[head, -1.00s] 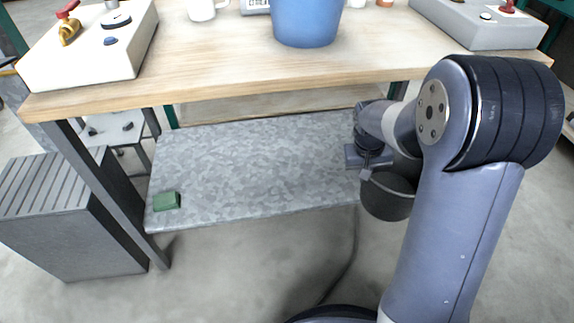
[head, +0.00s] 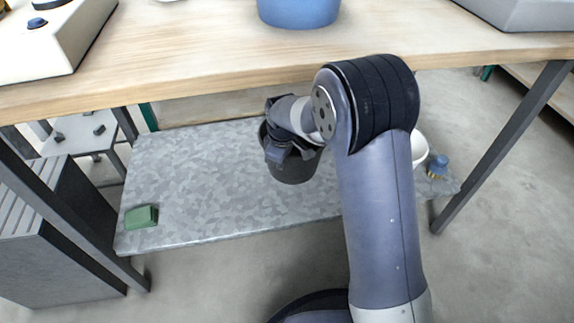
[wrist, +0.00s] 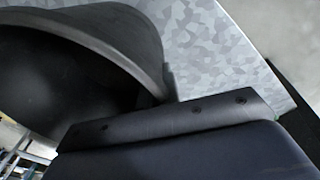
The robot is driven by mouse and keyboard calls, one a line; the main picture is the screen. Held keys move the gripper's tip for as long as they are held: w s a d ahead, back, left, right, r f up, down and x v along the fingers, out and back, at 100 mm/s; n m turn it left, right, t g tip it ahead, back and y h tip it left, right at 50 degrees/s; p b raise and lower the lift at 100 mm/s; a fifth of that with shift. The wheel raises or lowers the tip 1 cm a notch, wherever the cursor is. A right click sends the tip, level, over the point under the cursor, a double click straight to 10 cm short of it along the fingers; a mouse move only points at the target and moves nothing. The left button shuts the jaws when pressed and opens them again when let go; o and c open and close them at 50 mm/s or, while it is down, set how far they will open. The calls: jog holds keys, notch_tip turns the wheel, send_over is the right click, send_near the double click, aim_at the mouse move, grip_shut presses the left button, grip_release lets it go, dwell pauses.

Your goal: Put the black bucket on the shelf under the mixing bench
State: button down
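The black bucket (head: 294,172) is upright over the grey speckled shelf (head: 190,180) under the wooden mixing bench (head: 200,50). My gripper (head: 277,150) is shut on the bucket at its rim, on the near left side. In the wrist view the bucket (wrist: 115,32) fills the upper left, with its dark open mouth showing and part of a gripper finger (wrist: 175,118) against it. The shelf (wrist: 205,45) shows behind it. I cannot tell whether the bucket's bottom touches the shelf. My arm hides part of the shelf to its right.
A green block (head: 140,216) lies at the shelf's left front corner. A white bowl (head: 419,148) and a blue-topped brush-like item (head: 437,166) are at the right end. A blue bucket (head: 298,10) stands on the bench. Bench legs flank the shelf, whose left half is mostly clear.

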notch_tip(320, 180, down, 9)
jog(key=b, duration=0.4)
jog(key=shift+w+f, duration=0.1)
jog(key=shift+f, duration=0.1)
jog(key=c, duration=1.6)
grip_release()
jog(key=shift+c, duration=0.2)
notch_tip(320, 180, up, 12)
jog(key=s+p, duration=0.2)
jog(key=p, duration=0.2)
jog(key=shift+d+p, duration=0.35)
jog(key=shift+p, duration=0.05)
